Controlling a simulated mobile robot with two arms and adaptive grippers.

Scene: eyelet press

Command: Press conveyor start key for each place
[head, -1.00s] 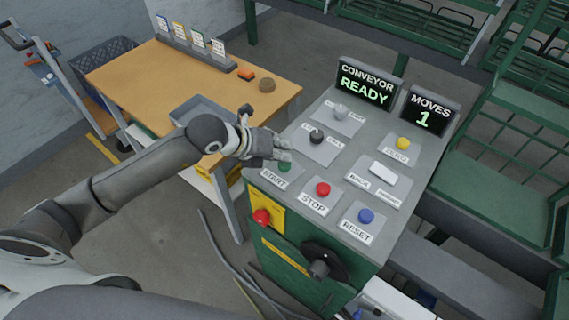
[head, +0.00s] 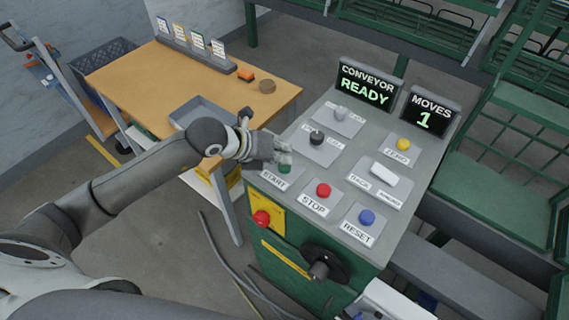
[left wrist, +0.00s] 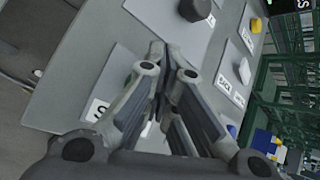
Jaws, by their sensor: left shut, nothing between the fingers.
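The grey control console (head: 333,235) has a green START button (head: 284,169) at its front left corner, with a START label (head: 275,181). My left gripper (head: 285,160) is shut and empty, with its fingertips right at the START button, partly covering it. I cannot tell whether they touch it. The conveyor display (head: 367,86) reads READY and the moves display (head: 431,112) reads 1. My right gripper is not in view.
Near START are the red STOP button (head: 323,190), blue RESET button (head: 366,217), white rocker (head: 383,174), yellow ZERO button (head: 403,144) and black selector knob (head: 317,137). A red knob (head: 261,218) is on the front. A wooden table (head: 130,75) stands left.

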